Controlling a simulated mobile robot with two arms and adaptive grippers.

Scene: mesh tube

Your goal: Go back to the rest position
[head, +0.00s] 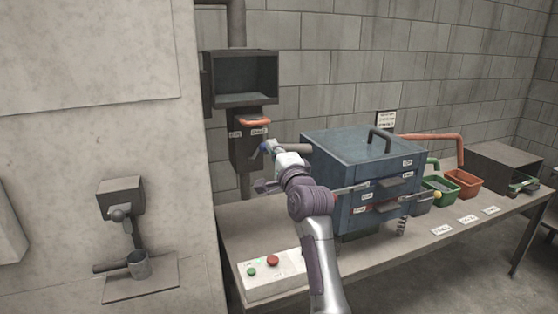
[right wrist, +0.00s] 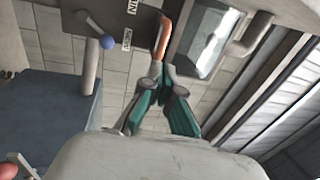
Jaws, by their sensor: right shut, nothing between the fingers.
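My right arm reaches up from the bottom middle of the head view, and its gripper (head: 271,154) is in front of the dark wall-mounted box, left of the blue cabinet. In the right wrist view the teal fingers of that gripper (right wrist: 158,72) are closed together at the tips with nothing between them. The orange handle (right wrist: 162,36) appears just beyond the fingertips; I cannot tell whether they touch. It also shows in the head view (head: 254,122). My left gripper is not in view.
The blue cabinet (head: 360,148) stands close to the right of the arm. A button box (head: 272,276) sits at the table's front left. Green (head: 439,190) and red (head: 463,184) bins stand farther right. A lever's blue knob (right wrist: 107,42) is near the fingers.

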